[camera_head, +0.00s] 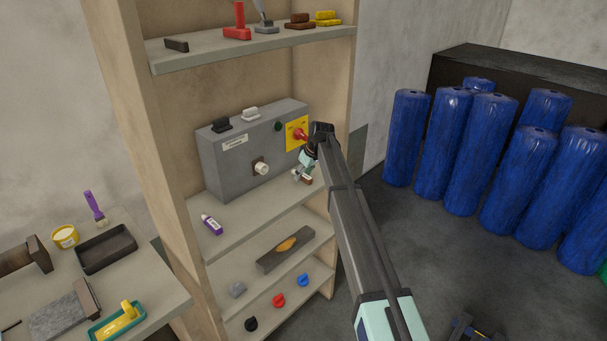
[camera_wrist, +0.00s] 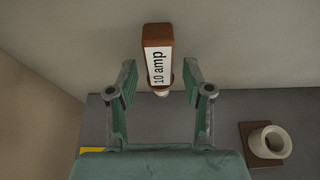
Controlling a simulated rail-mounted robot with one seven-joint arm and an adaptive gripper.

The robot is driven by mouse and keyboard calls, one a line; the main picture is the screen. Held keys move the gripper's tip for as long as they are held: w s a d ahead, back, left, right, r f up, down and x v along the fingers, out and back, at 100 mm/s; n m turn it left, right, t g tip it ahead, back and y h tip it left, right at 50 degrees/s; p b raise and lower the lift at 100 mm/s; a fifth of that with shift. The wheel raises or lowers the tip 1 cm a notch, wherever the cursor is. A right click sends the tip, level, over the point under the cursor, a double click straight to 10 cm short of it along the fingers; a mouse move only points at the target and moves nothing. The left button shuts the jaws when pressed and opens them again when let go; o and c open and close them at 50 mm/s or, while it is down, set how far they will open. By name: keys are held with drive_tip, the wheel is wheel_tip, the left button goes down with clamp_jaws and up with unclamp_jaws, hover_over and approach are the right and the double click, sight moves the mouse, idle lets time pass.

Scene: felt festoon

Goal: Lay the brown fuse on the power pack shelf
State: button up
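The brown fuse (camera_wrist: 159,52), labelled "10 amp", shows in the wrist view against the pale shelf surface. In the head view the fuse (camera_head: 307,180) is a small brown piece at the right end of the power pack shelf (camera_head: 238,222), below my gripper (camera_head: 303,172). In the wrist view my gripper (camera_wrist: 159,75) is open, with a finger on either side of the fuse's lower end and a visible gap at each side. The grey power pack (camera_head: 225,170) stands on the shelf, left of my gripper. Exact contact between fuse and shelf is hard to see.
A cream round socket (camera_head: 261,168) and a yellow panel with a red switch (camera_head: 297,133) are on the pack's front. The shelf front between bottle and gripper is clear. The right upright (camera_head: 342,90) stands close to my arm.

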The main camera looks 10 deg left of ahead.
drive_tip(key=b+v, duration=0.3)
drive_tip(key=v, duration=0.9)
drive_tip(key=shift+d+r, duration=0.1)
drive_tip(key=shift+r, duration=0.05)
idle(0.3)
